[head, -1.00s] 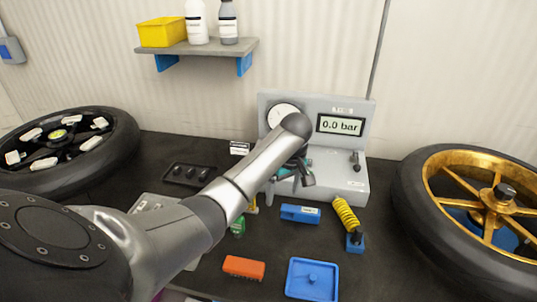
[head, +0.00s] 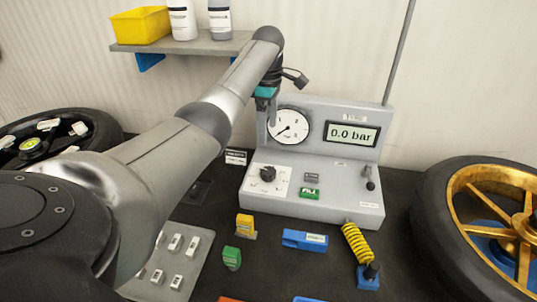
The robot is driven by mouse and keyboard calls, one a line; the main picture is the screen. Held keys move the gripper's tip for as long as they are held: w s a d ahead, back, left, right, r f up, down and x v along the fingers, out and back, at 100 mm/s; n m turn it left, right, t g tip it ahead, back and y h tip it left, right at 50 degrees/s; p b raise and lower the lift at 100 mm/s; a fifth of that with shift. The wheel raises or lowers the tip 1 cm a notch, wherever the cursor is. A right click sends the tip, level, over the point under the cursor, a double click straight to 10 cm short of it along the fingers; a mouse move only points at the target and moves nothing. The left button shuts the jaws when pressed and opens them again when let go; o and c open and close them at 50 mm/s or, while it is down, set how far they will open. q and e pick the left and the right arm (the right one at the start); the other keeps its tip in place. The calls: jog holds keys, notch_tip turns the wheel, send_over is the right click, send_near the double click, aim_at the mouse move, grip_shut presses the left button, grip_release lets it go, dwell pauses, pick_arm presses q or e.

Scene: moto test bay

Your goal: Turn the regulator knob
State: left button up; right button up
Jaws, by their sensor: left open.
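The regulator knob (head: 268,174) is a small black knob on a white dial plate, at the left of the sloping front of a grey test panel (head: 330,207). My left gripper (head: 269,118) is open and empty. It hangs above the knob, in front of the panel's upper left corner, apart from the knob. Its fingers partly cover the left edge of the round gauge (head: 290,127). The display (head: 352,135) reads 0.0 bar. My right gripper is not in view.
A black lever (head: 369,178), a green block (head: 309,193) and a grey block (head: 312,177) sit on the panel front. A yellow spring (head: 356,243) and a blue box (head: 304,240) lie before it. A gold wheel (head: 480,215) stands right; a shelf (head: 195,45) hangs above left.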

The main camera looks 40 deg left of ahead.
pick_arm(q)
send_near(268, 171)
notch_tip(268, 171, down, 8)
jog(key=b, duration=0.3)
jog(key=shift+w+b, duration=0.1)
jog(key=shift+b, duration=0.25)
jog(key=shift+f, duration=0.4)
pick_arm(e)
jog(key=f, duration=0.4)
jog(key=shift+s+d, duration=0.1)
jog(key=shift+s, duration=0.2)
pick_arm(q)
jog(key=c, duration=1.4)
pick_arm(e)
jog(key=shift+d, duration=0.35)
